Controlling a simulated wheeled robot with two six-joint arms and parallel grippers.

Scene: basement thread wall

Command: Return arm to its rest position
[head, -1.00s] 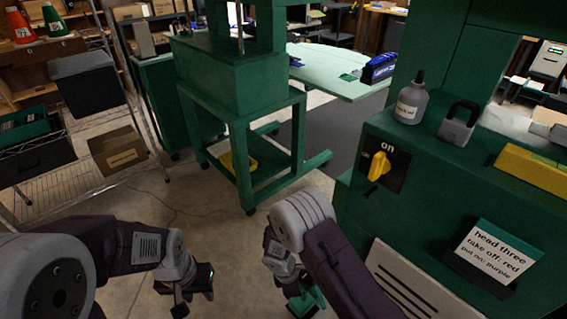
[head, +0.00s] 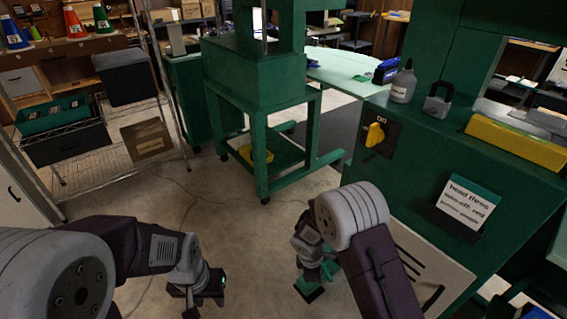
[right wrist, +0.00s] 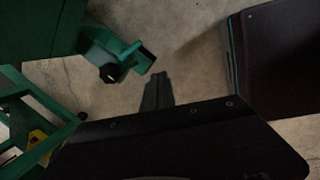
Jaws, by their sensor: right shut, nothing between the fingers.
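My left arm comes in from the lower left of the head view, bent, with its gripper (head: 200,287) low over the floor. Its fingers are too dark and small to tell if they are open. My right arm comes in from the lower right, and its gripper (head: 312,272) hangs down near the green cabinet. In the right wrist view the right gripper's dark fingers (right wrist: 156,92) are together and hold nothing, over bare floor. A green foot with a black knob or caster (right wrist: 110,72) shows beside them in that view.
A green cabinet (head: 410,160) with a yellow switch (head: 375,134) at "on" and a sign (head: 468,207) stands close on the right. A green stand (head: 262,150) is ahead. A wire shelf (head: 110,178) with bins is on the left. The floor between is clear.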

